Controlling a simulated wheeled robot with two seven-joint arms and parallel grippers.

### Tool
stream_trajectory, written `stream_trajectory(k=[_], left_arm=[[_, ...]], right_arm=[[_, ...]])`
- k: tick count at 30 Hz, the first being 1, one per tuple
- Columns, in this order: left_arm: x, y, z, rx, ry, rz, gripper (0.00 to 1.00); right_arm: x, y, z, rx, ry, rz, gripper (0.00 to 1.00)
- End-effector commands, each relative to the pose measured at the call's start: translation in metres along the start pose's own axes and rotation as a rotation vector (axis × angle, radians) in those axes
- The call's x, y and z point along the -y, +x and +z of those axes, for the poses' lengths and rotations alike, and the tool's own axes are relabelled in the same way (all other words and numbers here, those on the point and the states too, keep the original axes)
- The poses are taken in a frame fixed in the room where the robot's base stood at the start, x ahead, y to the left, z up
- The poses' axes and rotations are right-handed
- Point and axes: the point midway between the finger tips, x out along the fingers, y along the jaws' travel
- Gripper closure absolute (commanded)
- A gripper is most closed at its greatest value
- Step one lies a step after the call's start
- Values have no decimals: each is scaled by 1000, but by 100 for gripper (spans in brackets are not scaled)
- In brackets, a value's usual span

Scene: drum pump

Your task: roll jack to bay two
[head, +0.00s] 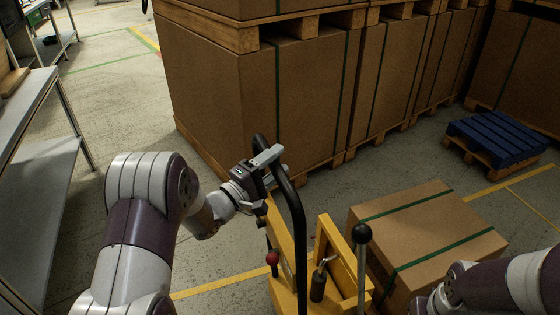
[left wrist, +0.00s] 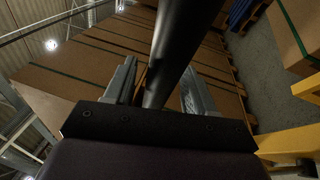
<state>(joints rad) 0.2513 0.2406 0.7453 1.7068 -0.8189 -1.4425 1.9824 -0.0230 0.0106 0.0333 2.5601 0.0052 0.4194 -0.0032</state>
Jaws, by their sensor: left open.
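The jack is a yellow wheeled frame (head: 335,250) with a black looped handle bar (head: 296,225), seen in the lower middle of the head view. My left gripper (head: 274,163) is at the upper bend of the handle bar. Its jaws are open, and in the left wrist view the black bar (left wrist: 178,45) runs between the two grey fingers. I cannot tell whether they touch it. A black-knobbed lever (head: 362,234) and a red-knobbed lever (head: 272,258) stand on the jack. My right arm shows at the lower right, its fingers out of sight. No bay label is readable.
Large cartons on wooden pallets (head: 230,95) stand close beyond the handle. A strapped carton (head: 425,235) lies right beside the jack. A blue pallet (head: 497,135) sits further right. A grey shelf table (head: 45,190) is at left. Yellow lines (head: 510,184) mark the floor.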

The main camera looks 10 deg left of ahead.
Motion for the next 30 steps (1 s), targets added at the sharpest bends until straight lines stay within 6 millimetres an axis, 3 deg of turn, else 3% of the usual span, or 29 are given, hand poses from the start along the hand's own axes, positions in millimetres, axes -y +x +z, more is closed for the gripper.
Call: stream_trajectory(k=[5, 13, 18, 25, 30], left_arm=[[0, 14, 0, 0, 0, 0, 45], [0, 16, 0, -1, 0, -1, 45], [0, 15, 0, -1, 1, -1, 100], [1, 18, 2, 1, 0, -2, 100], [5, 38, 11, 5, 0, -1, 100]], right_arm=[[0, 1, 0, 0, 0, 0, 45], [0, 1, 0, 0, 0, 0, 45], [0, 1, 0, 0, 0, 0, 45], [0, 1, 0, 0, 0, 0, 45], [0, -2, 0, 0, 0, 0, 45]])
